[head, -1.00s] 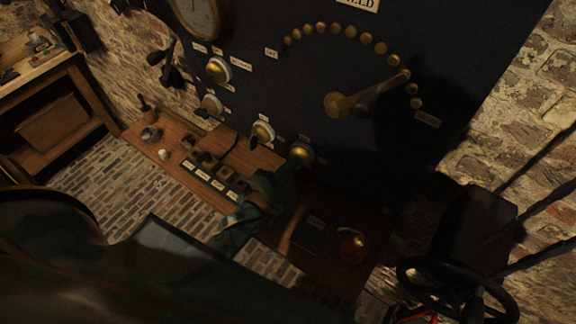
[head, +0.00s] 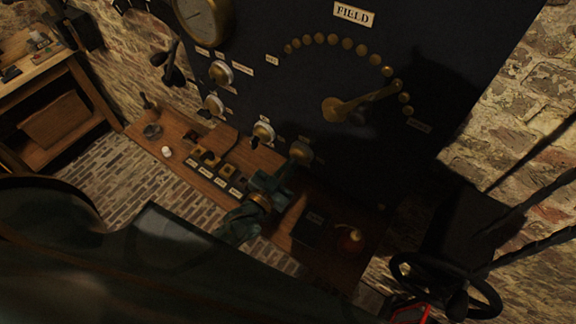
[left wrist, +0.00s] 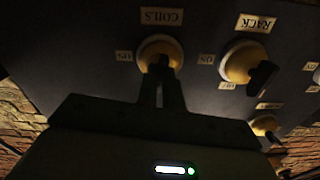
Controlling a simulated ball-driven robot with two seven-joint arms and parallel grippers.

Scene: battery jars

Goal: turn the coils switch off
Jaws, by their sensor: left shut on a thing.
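The coils switch (left wrist: 158,48) is a round white-and-brass rotary switch with a dark handle on the black panel. Its COILS label (left wrist: 161,16) appears upside down above it in the left wrist view. My left gripper (left wrist: 163,92) is shut on the dark handle, with its fingers pointing at the panel. In the head view, my left gripper (head: 287,170) reaches up to the lower right switch (head: 301,153) and partly covers it. The handle's exact angle is hard to make out behind the fingers. My right gripper is not in view.
The rack switch (left wrist: 246,64) sits close beside the coils switch. A brass FIELD lever (head: 362,101) is higher on the panel. A wooden shelf (head: 270,160) with small blocks lies below. A black handwheel (head: 446,285) stands at lower right.

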